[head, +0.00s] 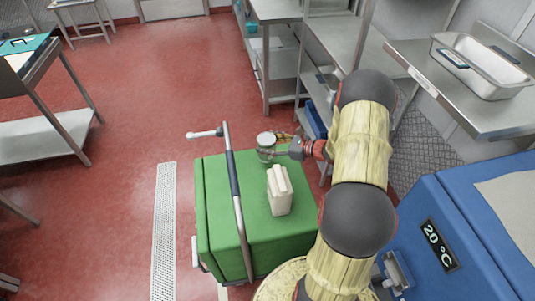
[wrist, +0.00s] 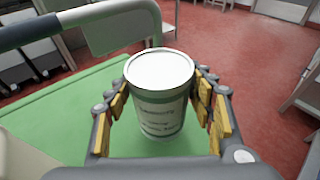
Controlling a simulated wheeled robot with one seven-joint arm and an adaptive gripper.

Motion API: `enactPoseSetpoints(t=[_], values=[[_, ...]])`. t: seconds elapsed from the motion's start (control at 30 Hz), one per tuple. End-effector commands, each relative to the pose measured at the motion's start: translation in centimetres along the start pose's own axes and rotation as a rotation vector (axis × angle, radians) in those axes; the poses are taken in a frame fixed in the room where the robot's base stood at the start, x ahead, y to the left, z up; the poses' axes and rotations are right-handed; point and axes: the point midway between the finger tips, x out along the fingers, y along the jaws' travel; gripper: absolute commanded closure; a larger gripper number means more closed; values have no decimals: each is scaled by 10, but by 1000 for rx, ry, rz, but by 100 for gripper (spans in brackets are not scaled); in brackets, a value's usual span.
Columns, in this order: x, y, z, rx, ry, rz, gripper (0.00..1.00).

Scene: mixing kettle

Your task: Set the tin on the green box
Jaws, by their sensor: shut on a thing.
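The tin (wrist: 160,110) is a pale cylinder with a white lid and a green band with print. It stands upright between the yellow-padded fingers of my gripper (wrist: 162,112), which is shut on it. In the head view the tin (head: 265,140) is at the far edge of the green box (head: 225,215), over its top. The wrist view shows green surface around and below the tin. I cannot tell whether its base touches the box. My gripper (head: 270,152) reaches in from the right in the head view.
A white block-shaped object (head: 279,190) stands on the green box, close to the tin. A dark-gripped handle bar (head: 237,190) crosses over the box's left part. A blue unit (head: 460,240) marked 20 °C stands at right. Steel shelves (head: 285,65) are behind. Red floor at left is open.

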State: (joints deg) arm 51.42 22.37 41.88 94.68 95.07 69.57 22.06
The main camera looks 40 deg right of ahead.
Motion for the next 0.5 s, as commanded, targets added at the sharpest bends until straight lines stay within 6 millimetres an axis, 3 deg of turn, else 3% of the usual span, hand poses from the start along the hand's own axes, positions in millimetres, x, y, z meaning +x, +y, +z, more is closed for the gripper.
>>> enactPoseSetpoints(t=[0.3,0.5], values=[[11,0,-34,-1,-2,-1,94],[10,-1,-32,-2,-2,-1,94]])
